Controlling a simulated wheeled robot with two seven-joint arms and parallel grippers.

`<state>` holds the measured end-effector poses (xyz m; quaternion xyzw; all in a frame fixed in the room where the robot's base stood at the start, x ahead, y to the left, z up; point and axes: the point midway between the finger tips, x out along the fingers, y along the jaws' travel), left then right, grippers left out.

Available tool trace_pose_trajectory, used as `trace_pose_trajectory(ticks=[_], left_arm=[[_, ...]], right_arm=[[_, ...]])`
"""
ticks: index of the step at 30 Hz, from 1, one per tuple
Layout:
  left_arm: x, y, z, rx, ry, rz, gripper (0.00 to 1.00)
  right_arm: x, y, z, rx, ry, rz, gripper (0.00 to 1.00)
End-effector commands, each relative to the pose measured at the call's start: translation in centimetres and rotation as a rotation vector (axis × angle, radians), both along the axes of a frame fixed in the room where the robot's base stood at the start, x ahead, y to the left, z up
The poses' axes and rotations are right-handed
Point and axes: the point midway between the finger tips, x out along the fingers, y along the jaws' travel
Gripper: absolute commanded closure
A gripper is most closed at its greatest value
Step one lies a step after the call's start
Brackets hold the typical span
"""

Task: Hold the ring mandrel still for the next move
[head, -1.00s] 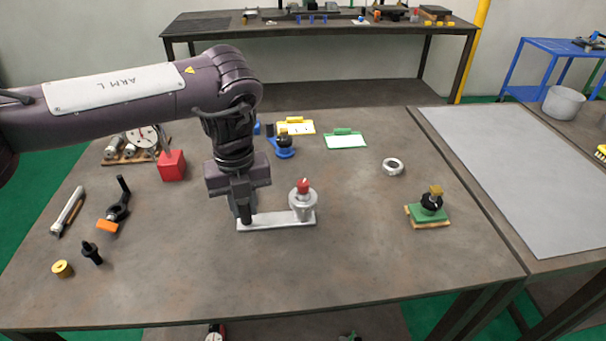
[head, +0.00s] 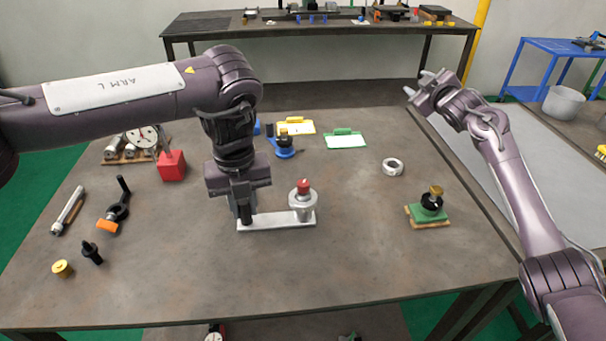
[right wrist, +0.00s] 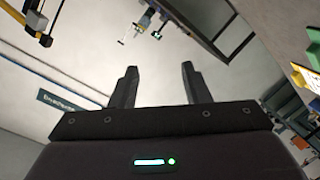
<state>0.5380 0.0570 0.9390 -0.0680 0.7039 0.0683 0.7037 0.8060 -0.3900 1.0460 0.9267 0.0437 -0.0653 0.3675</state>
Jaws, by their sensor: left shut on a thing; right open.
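The ring mandrel (head: 302,207) appears to be the grey stepped metal piece with a red top, upright at the right end of a flat light-grey bar (head: 275,221) on the table. My left gripper (head: 243,217) points down at the bar's left end and is shut on it. Its fingers hide the exact contact. My right gripper (head: 416,84) is raised over the table's far right corner, open and empty. Its two separate fingers (right wrist: 158,82) show in the right wrist view, with nothing between them.
A loose metal ring (head: 393,167) lies right of the mandrel. A green block with a black and brass knob (head: 430,208) stands further right. A red block (head: 172,166) and several tools are on the left. The front middle of the table (head: 300,280) is clear.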

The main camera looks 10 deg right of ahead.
Motion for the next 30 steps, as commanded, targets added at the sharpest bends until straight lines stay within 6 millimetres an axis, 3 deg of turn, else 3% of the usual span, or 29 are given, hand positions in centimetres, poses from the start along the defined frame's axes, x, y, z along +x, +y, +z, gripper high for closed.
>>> trace_pose_trajectory(ticks=[1, 4, 9, 12, 15, 18, 22, 26, 30], left_arm=[[0.1, 0.1, -0.1, 0.001, -0.002, 0.001, 1.0], [0.1, 0.1, -0.1, 0.001, -0.002, 0.001, 1.0], [0.1, 0.1, -0.1, 0.002, -0.003, 0.002, 1.0], [0.1, 0.1, -0.1, 0.002, -0.003, 0.002, 1.0], [0.1, 0.1, -0.1, 0.002, -0.003, 0.002, 1.0], [0.1, 0.1, -0.1, 0.002, -0.003, 0.002, 1.0], [0.1, 0.1, -0.1, 0.003, -0.003, 0.002, 1.0], [0.1, 0.1, -0.1, 0.003, -0.003, 0.002, 1.0], [0.1, 0.1, -0.1, 0.003, -0.003, 0.002, 1.0]], right_arm=[[0.8, 4.6, 1.7, -0.074, -0.019, 0.102, 0.57], [1.2, 13.3, 4.1, -0.241, -0.053, 0.305, 0.57], [-1.2, 27.7, 7.0, -0.586, -0.133, 0.66, 0.57], [-3.9, 34.3, 7.5, -0.807, -0.179, 0.855, 0.57], [-6.9, 39.3, 7.2, -1.037, -0.214, 1.036, 0.57], [-9.8, 42.2, 6.2, -1.269, -0.229, 1.2, 0.57], [-12.8, 43.2, 4.8, -1.571, -0.207, 1.389, 0.57], [-14.9, 41.2, 4.0, -1.856, -0.122, 1.547, 0.57], [-16.7, 36.9, 4.7, -2.094, 0.054, 1.686, 0.57]])
